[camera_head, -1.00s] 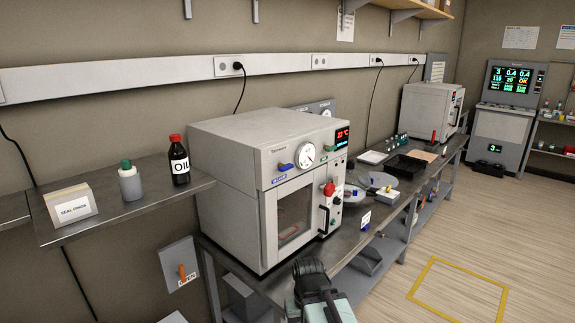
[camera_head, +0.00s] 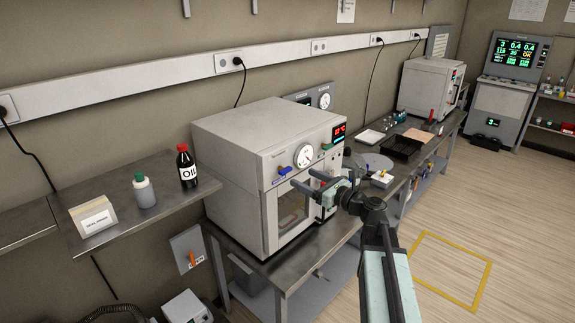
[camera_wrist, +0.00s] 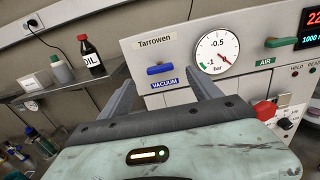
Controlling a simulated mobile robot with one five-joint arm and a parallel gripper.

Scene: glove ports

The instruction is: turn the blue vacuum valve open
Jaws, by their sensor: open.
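The blue vacuum valve (camera_head: 284,170) is a small lever handle at the upper left of the white oven's front panel. In the wrist view the blue handle (camera_wrist: 160,69) lies about level above the "VACUUM" label, and it shows between my two fingers. My gripper (camera_head: 307,180) is open and empty, in front of the oven and a little right of the valve in the head view. In the wrist view my gripper (camera_wrist: 160,84) points at the panel with one finger on either side of the valve. I see no contact with the handle.
The round gauge (camera_wrist: 217,52) and green air valve (camera_wrist: 280,42) are right of the blue valve. A red knob (camera_wrist: 265,110) is close to my right finger. An oil bottle (camera_head: 186,166) stands on the left shelf.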

